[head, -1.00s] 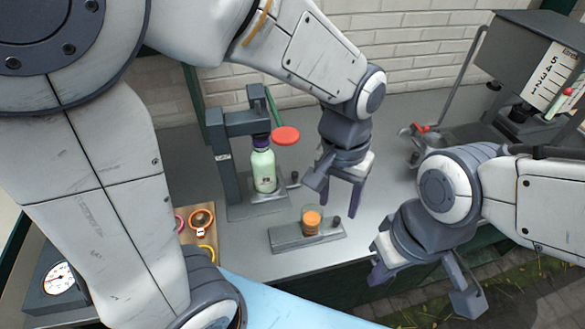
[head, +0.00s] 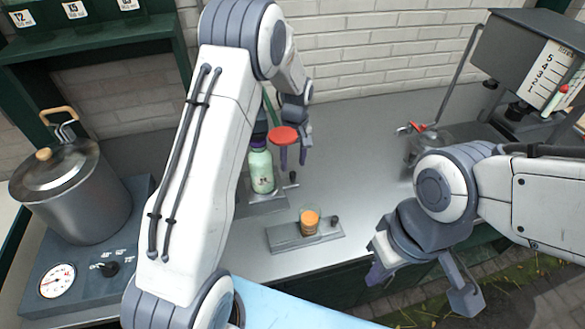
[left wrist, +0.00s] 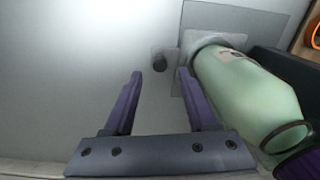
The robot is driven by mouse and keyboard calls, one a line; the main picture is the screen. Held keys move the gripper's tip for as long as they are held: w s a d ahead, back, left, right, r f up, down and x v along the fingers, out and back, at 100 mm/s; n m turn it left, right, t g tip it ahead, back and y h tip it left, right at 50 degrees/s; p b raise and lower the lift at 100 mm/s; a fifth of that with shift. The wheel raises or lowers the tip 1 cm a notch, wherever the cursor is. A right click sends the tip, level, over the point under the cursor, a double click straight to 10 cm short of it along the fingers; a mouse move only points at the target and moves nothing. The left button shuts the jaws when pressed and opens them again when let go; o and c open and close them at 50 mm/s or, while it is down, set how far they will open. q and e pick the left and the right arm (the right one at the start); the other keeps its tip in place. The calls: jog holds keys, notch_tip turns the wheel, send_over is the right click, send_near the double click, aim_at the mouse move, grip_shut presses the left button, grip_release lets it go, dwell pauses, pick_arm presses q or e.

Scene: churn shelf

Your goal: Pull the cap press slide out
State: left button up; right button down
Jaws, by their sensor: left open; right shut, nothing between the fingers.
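The cap press slide (head: 268,203) is a grey plate with a small dark knob (head: 293,178) at its right end. A pale green bottle (head: 262,172) with a purple cap stands upright on it. My left gripper (head: 293,158) is open, fingers down, just above the knob. In the left wrist view the knob (left wrist: 160,62) shows between and just beyond the fingertips (left wrist: 159,74), not gripped. The bottle (left wrist: 250,95) is beside the right finger there. My left arm hides most of the press frame. My right gripper (head: 377,273) is shut and empty, near the counter's front edge.
A red disc (head: 284,136) is close beside my left gripper. A second grey plate (head: 285,238) holds a small orange-filled jar (head: 309,220) and a knob, nearer the front. A steel pot (head: 72,195) stands at the left.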

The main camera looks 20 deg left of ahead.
aim_at(293, 173)
pick_arm(q)
jog(key=shift+f+p, duration=0.35)
jog(key=shift+f, duration=1.8)
grip_shut()
